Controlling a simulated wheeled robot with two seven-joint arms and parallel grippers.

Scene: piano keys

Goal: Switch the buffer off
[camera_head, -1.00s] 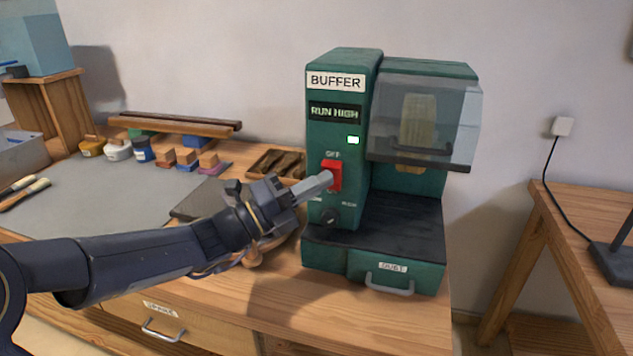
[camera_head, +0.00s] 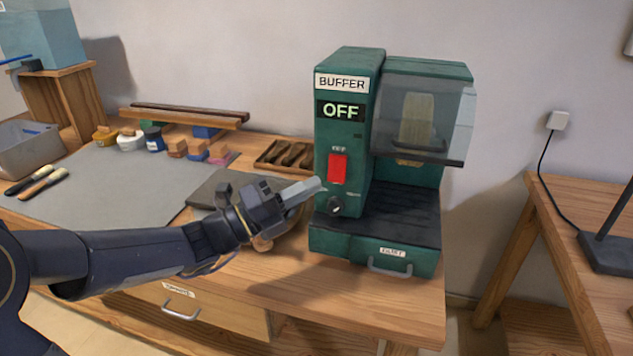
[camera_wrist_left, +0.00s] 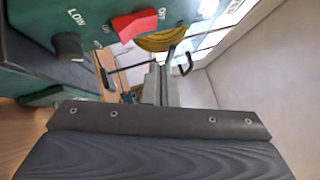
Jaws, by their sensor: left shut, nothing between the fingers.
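The green buffer (camera_head: 343,215) stands on the wooden bench, and its display (camera_head: 341,111) reads OFF. Its red switch (camera_head: 338,169) is on the front panel below the display, and it also shows in the left wrist view (camera_wrist_left: 134,25). A dark knob (camera_head: 335,206) sits below the switch; in the left wrist view the knob (camera_wrist_left: 68,46) is beside the word LOW. My left gripper (camera_head: 316,185) is shut and empty, with its tips just left of and below the switch, close to the panel. My right gripper is not in view.
A clear shield (camera_head: 424,115) covers the buffing wheel. A drawer (camera_head: 375,258) is at the buffer's base. Small jars (camera_head: 131,139), blocks and two brushes (camera_head: 42,183) lie on the left of the bench. A second table (camera_head: 560,215) stands at the right.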

